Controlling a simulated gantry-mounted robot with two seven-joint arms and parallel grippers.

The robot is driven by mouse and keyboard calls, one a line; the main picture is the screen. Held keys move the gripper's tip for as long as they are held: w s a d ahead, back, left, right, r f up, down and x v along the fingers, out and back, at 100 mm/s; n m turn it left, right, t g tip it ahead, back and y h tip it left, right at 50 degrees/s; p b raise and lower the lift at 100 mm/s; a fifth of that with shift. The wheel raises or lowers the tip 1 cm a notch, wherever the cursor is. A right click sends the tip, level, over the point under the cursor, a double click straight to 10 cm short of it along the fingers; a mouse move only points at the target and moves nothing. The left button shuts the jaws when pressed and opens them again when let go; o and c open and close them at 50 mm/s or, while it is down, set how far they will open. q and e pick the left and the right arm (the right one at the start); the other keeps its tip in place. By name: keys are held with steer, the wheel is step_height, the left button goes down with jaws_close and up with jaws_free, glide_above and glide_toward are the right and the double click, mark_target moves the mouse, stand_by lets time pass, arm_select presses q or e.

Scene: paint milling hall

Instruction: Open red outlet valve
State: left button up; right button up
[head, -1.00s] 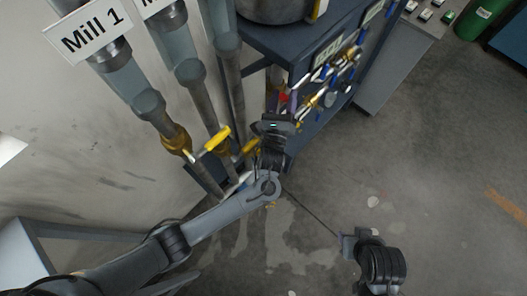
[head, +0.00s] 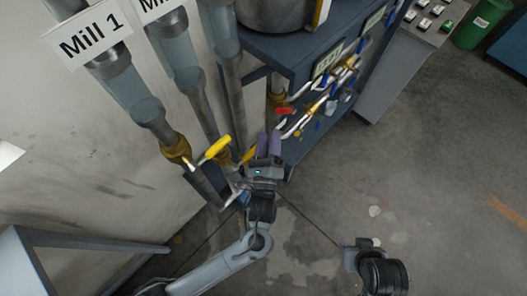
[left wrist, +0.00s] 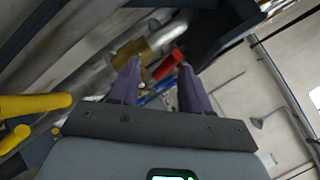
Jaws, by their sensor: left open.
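The red outlet valve handle (head: 284,111) is on the front of the blue cabinet in the head view, beside a pale pipe. In the left wrist view the red handle (left wrist: 166,66) lies beyond the fingertips, next to a brass fitting (left wrist: 136,52). My left gripper (head: 269,137) is open and empty, with its two purple fingers pointing toward the handle but apart from it. Its fingers (left wrist: 159,68) also show in the left wrist view. Part of my right arm's end (head: 358,250) shows low in the head view; its jaws cannot be made out.
Yellow-handled valves (head: 215,149) on the mill pipes stand close to the left of my left gripper. Several pipes and blue handles crowd the blue cabinet (head: 283,50) front. The grey floor (head: 430,180) to the right is clear.

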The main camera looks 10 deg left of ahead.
arm_select(q)
step_height(320, 180, up, 5)
steer(key=a+n+g+h+p, duration=0.2)
steer(key=n+g+h, duration=0.25)
steer(key=n, duration=1.95)
steer(key=w+d+f+n+g, duration=0.2)
steer(key=w+d+f+n, duration=0.3)
steer(key=w+n, duration=0.4)
steer(key=s+a+f+t+h+b, duration=0.1)
steer(key=s+b, duration=0.4)
steer(key=b, duration=0.7)
steer(key=s+a+f+n+t+h+b, duration=0.1)
steer(key=s+a+f+t+b, duration=0.2)
steer(key=b, duration=0.9)
steer(key=s+f+t, duration=0.2)
steer(key=s, duration=0.1)
steer(key=shift+f, duration=0.25)
